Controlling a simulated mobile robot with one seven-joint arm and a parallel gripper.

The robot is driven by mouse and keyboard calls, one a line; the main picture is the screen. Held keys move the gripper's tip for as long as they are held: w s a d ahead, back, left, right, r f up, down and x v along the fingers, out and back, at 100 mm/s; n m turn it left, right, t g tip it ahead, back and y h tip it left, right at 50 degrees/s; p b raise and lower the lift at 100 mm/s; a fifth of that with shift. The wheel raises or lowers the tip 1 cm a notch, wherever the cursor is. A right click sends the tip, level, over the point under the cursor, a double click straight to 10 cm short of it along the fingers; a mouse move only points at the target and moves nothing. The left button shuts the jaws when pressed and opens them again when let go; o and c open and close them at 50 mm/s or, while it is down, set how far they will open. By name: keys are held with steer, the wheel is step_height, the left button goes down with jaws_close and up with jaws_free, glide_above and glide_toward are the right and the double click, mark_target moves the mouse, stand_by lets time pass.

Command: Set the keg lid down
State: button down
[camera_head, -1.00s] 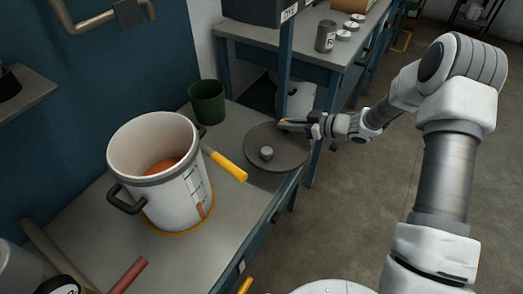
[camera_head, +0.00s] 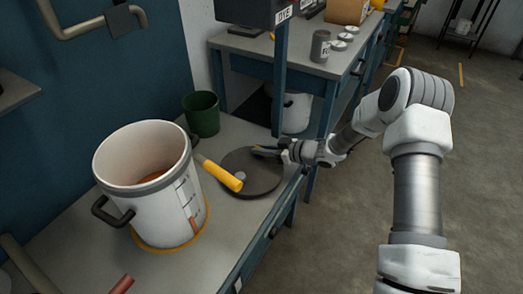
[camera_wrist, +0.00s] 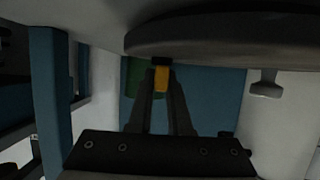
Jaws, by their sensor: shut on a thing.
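The keg lid (camera_head: 262,180) is a flat dark grey disc over the bench, right of the white keg. My gripper (camera_head: 268,150) reaches in from the right and is shut at the lid's far rim. The wrist view shows the lid (camera_wrist: 225,38) across the top, its knob (camera_wrist: 265,88) at the right, and a small yellow piece (camera_wrist: 161,78) between my finger ends. I cannot tell whether the lid touches the bench top. The white keg (camera_head: 165,205) stands open, with orange-brown contents inside and black side handles.
A blue post (camera_head: 280,75) rises close to my gripper. The grey bench (camera_head: 235,215) has bare room in front of the lid.

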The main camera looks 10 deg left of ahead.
steer(key=shift+f, duration=0.2)
steer(key=c, duration=0.8)
jaws_free()
steer(key=shift+c, duration=0.2)
